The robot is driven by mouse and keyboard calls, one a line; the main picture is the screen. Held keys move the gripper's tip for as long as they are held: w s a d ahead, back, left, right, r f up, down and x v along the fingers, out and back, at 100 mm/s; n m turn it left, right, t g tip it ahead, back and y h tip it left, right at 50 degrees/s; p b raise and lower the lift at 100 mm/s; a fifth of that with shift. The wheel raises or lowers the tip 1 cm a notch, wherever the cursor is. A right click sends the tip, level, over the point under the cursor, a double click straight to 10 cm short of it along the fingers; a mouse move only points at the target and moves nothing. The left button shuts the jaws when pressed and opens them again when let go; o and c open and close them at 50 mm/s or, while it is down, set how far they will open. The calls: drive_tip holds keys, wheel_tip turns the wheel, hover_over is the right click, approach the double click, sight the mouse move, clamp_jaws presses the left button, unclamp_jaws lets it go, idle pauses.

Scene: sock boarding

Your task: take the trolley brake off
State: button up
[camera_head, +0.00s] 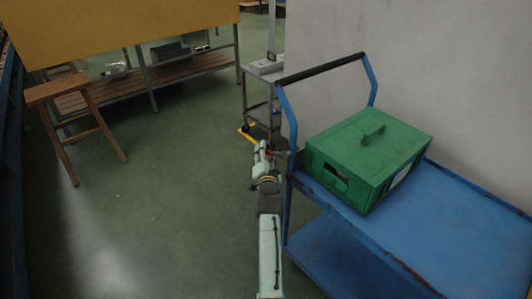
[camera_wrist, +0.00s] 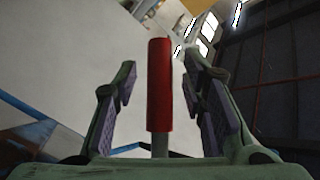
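The blue trolley (camera_head: 455,204) stands at the right, its black-topped push handle (camera_head: 321,69) at its far left end. A red brake lever grip (camera_wrist: 159,85) on a pale rod stands upright in the middle of the wrist view. My gripper (camera_wrist: 161,88) is open, with one finger on each side of the red grip and a visible gap on both sides. In the head view my gripper (camera_head: 264,152) is beside the trolley's left edge, below the push handle. The lever is too small there to tell its position clearly.
A green lidded box (camera_head: 370,152) sits on the trolley's top deck. A grey wall (camera_head: 430,60) is behind it. A small grey stand (camera_head: 262,95) is beyond my gripper. A wooden stool (camera_head: 62,95) and a slatted bench (camera_head: 150,82) are at the left. The green floor between is clear.

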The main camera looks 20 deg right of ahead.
drive_tip(key=shift+c, duration=0.4)
clamp_jaws()
idle(0.4)
